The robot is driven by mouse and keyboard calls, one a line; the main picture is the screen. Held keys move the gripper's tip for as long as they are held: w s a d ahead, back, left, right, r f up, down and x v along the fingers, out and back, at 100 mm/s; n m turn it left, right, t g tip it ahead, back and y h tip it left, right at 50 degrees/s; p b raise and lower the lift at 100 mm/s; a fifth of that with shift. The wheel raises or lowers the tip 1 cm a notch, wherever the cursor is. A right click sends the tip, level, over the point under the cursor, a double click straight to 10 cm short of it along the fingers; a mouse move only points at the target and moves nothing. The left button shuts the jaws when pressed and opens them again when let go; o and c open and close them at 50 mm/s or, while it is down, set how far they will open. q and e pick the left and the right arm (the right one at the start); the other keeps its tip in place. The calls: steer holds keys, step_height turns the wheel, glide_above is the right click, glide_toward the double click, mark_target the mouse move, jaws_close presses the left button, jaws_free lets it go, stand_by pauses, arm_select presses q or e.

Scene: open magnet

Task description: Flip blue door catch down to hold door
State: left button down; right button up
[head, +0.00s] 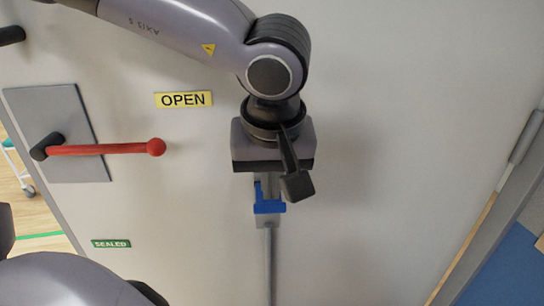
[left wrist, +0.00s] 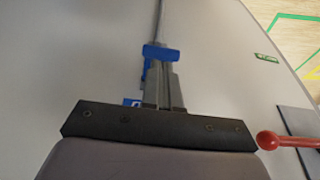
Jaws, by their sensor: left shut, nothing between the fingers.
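The blue door catch (head: 269,207) sits on the pale door (head: 400,120), at the top of a thin grey vertical rod (head: 268,260). It also shows in the left wrist view (left wrist: 160,52), just beyond my fingertips. My left gripper (head: 267,188) is shut and empty, its fingers close together right at the catch. The left wrist view shows the shut fingers (left wrist: 163,85) side by side, overlapping part of the blue piece. I cannot tell whether they touch it. Part of the catch is hidden behind the fingers. My right gripper is not in view.
A red lever (head: 105,148) on a grey plate (head: 88,105) sticks out left of my gripper. A yellow OPEN label (head: 183,99) is above it and a green SEALED label (head: 111,243) below. The door face right of the gripper is clear.

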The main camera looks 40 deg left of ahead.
mark_target(270, 205)
arm_select(q)
steer(key=shift+x, duration=1.5)
steer(key=shift+a, duration=0.1)
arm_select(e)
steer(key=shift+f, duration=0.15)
